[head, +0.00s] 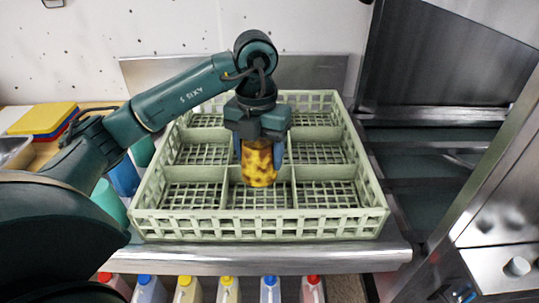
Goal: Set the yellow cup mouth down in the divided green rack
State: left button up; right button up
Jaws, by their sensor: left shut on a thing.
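The yellow cup (259,165), mottled with brown, is in my left gripper (259,150), which points straight down with its fingers shut on the cup's two sides. The rack's visible compartments look empty. My right gripper is not in view.
The rack stands on a steel counter (283,263). Cups in green and blue (124,177) stand left of the rack, partly behind my arm. Coloured boards (42,119) lie at the far left. Several bottles (227,290) stand below the counter's front edge. A steel machine (425,60) is at the right.

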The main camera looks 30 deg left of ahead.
pick_arm(q)
jog(key=shift+s+f+p, duration=0.15)
jog(key=shift+f+p, duration=0.05)
jog(key=shift+f, duration=2.2)
jog(key=shift+s+f+p, duration=0.1)
jog(key=shift+f+p, duration=0.1)
jog(key=shift+f, duration=2.15)
jog(key=shift+f, duration=0.1)
jog(key=o, duration=1)
notch_tip(320, 180, up, 12)
jog(key=shift+r+b, duration=0.1)
jog(key=shift+b, duration=0.25)
jog(key=shift+s, duration=0.1)
